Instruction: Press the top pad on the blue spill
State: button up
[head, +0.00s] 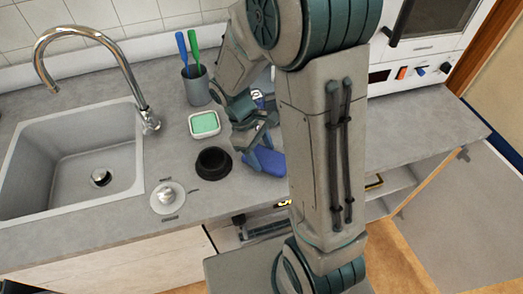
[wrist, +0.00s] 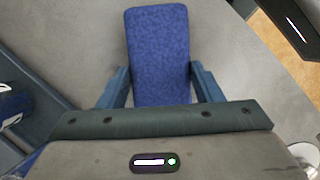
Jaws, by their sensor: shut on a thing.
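My gripper (head: 254,140) is low over the grey counter, right of the green pad. In the wrist view, its two fingers (wrist: 160,88) are shut on the sides of a blue, speckled pad (wrist: 158,50). The blue pad also shows below the fingers in the head view (head: 266,160), close to the counter; I cannot tell whether it touches. A green pad (head: 204,123) lies in a small white tray (head: 193,133). I cannot make out a separate blue spill; my arm and the held pad hide part of the counter.
A black round cup or ring (head: 213,162) stands just left of the gripper. A silver disc with a knob (head: 167,196) is near the front edge. A grey holder (head: 197,90) with blue and green handles stands behind. The sink (head: 75,150) is at left; an open cabinet lies below right.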

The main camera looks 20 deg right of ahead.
jog(key=shift+f+b, duration=0.35)
jog(key=shift+f, duration=0.25)
dwell(1.2)
notch_tip(320, 180, up, 7)
jog(key=p, duration=0.6)
jog(key=shift+r, duration=0.15)
dwell(0.5)
jog(key=shift+d, duration=0.1)
jog(key=shift+d+f+b, duration=2.95)
jog(key=shift+f+b, duration=0.1)
jog(key=shift+b, duration=1.95)
